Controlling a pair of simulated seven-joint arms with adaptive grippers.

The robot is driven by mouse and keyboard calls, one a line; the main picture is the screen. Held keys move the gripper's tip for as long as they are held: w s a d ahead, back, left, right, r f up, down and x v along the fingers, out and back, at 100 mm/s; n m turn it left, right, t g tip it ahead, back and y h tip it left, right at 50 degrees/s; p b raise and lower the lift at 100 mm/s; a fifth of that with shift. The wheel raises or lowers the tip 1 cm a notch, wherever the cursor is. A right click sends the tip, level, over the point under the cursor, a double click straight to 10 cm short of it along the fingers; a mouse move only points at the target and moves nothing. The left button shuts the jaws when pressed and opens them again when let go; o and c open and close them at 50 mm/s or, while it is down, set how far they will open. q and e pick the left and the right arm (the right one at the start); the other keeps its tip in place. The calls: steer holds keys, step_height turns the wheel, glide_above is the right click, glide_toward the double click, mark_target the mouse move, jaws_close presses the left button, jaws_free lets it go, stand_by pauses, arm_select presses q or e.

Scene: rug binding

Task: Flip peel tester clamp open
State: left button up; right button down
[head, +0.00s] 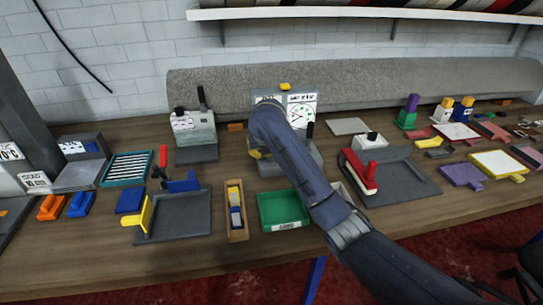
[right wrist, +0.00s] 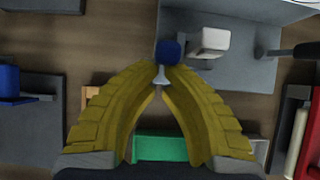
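The peel tester (head: 301,110), a grey stand with a round dial on its face, is at the back middle of the bench in the head view, partly hidden by my right arm. In the right wrist view its grey base (right wrist: 240,73) carries a pale block (right wrist: 213,41) and a blue knob (right wrist: 169,50) on a short pale stem. My right gripper (right wrist: 163,82) has yellow fingers drawn close together at the tips, with the stem between them and the knob just beyond. Contact is hard to make out. My left gripper is in neither view.
A green tray (head: 283,210) and a wooden box (head: 236,211) stand in front of the tester. A second instrument (head: 194,130) with a black lever is to the left. A red-handled tool (head: 359,172) lies on a dark board to the right. A rolled grey rug (head: 420,85) runs behind.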

steer(key=shift+w+a+r, duration=0.15)
steer(key=shift+w+r, duration=0.25)
steer(key=shift+w, duration=0.1)
steer(key=shift+s, duration=0.1)
stand_by(0.5)
